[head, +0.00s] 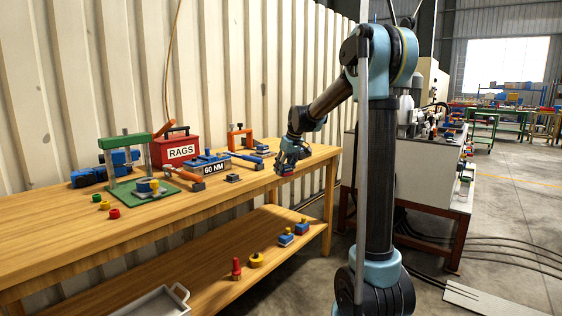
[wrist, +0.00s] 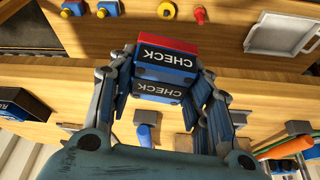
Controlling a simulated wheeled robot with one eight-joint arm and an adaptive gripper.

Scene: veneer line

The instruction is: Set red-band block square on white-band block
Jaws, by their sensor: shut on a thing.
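The red-band block (head: 284,164) is between the fingers of my gripper (head: 288,158), over the right front edge of the bench. In the wrist view the red-band block (wrist: 166,58) is blue, with a CHECK label and a red strip along its top side in the picture. My gripper (wrist: 163,75) is shut on it. A second blue block with a CHECK label (wrist: 158,92) shows below it in that view and looks smaller and farther off. It may be the white-band block, but its band is hidden. I cannot tell whether the two touch.
A blue 60 NM case (head: 211,167), a red RAGS box (head: 176,150) and a green fixture (head: 142,190) stand on the bench (head: 60,225). A small dark block (head: 233,178) lies left of my gripper. The lower shelf (head: 190,285) holds several coloured parts and a tray (head: 160,302).

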